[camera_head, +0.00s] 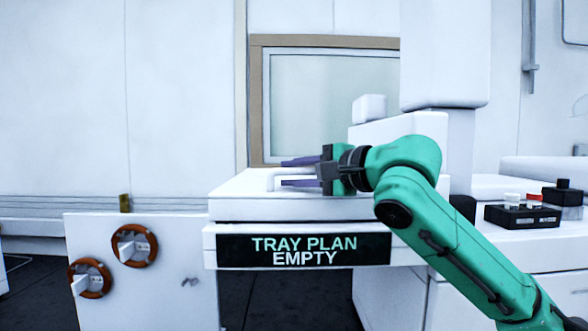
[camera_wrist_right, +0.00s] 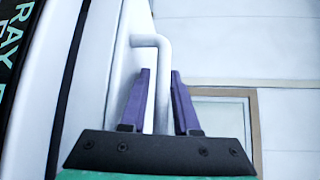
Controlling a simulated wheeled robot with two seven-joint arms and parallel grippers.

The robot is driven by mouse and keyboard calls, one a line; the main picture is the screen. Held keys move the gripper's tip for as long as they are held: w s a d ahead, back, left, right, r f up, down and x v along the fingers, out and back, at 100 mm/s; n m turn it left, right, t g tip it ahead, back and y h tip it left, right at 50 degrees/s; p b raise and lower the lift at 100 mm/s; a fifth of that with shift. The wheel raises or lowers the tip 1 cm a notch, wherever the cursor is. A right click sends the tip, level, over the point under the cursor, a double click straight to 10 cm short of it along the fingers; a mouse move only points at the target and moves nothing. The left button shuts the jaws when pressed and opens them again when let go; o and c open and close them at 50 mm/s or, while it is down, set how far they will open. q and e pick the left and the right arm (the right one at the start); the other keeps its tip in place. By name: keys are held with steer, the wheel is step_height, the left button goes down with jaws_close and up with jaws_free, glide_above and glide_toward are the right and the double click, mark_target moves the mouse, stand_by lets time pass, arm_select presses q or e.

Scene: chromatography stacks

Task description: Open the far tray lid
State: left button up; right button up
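The white tray lid (camera_head: 235,207) lies flat and closed on the white tray unit, above a black label panel (camera_head: 304,249) reading "TRAY PLAN EMPTY". A white bar handle (camera_head: 268,177) stands on the lid; it also shows in the right wrist view (camera_wrist_right: 163,85). My right gripper (camera_head: 298,172) is at the handle, its purple fingers pointing left. In the right wrist view the fingers (camera_wrist_right: 160,100) are on either side of the handle and apart, with gaps showing beside the bar. My left gripper is not in view.
A tall white instrument (camera_head: 443,55) stands behind my right arm. A black rack with small caps (camera_head: 522,215) sits on the right bench. A white panel with two brown-ringed fittings (camera_head: 134,245) is at lower left. A framed window (camera_head: 330,100) is behind the lid.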

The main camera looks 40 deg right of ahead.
jaws_close()
steer(key=shift+f, duration=0.1)
stand_by(1.2)
